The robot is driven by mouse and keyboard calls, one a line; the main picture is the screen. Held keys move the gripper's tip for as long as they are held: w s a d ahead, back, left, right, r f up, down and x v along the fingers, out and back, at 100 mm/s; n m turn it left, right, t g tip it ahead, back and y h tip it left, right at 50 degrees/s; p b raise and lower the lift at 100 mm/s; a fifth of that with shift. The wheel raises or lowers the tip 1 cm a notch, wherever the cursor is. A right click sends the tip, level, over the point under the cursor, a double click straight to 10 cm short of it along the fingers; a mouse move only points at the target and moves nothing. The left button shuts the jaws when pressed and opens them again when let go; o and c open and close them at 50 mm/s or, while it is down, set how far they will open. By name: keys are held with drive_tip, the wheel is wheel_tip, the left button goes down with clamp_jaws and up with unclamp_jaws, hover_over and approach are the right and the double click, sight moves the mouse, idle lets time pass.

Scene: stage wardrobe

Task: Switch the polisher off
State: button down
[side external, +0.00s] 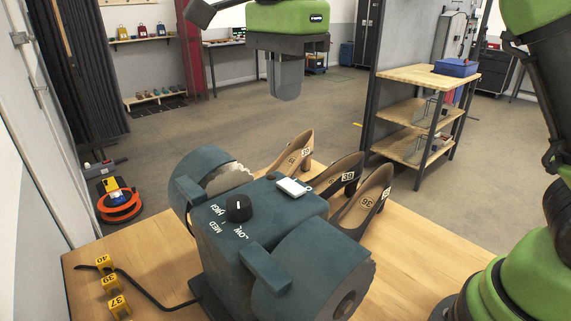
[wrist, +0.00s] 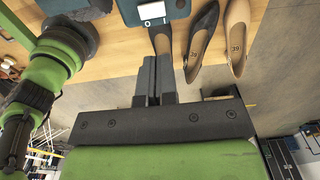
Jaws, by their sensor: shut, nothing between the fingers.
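The polisher (side external: 225,245) is a dark teal machine on the wooden table, with a round wheel at each end. On its top are a black knob (side external: 239,208) beside the words LOW, MED and HIGH, and a white rocker switch (side external: 294,187) near the shoes. The switch also shows at the top of the wrist view (wrist: 152,12); I cannot tell which way it is pressed. My gripper (side external: 286,98) is shut and empty, in the air above and apart from the switch. Its fingers also show in the wrist view (wrist: 157,62).
Several numbered heels (side external: 364,200) stand beside the polisher, close to the switch side. Yellow number tags (side external: 112,283) and a black cable (side external: 150,293) lie at the table's left. A shelf unit (side external: 420,110) stands behind. The air around my gripper is clear.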

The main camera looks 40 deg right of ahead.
sight(291, 186)
wheel_tip(291, 186, down, 13)
drive_tip(key=shift+r, duration=0.1)
idle(0.3)
drive_tip(key=shift+f, duration=0.2)
drive_tip(key=shift+s, duration=0.1)
idle(0.3)
drive_tip(key=shift+s+r, duration=0.35)
drive_tip(key=shift+s, duration=0.25)
wheel_tip(291, 186, up, 14)
idle(0.6)
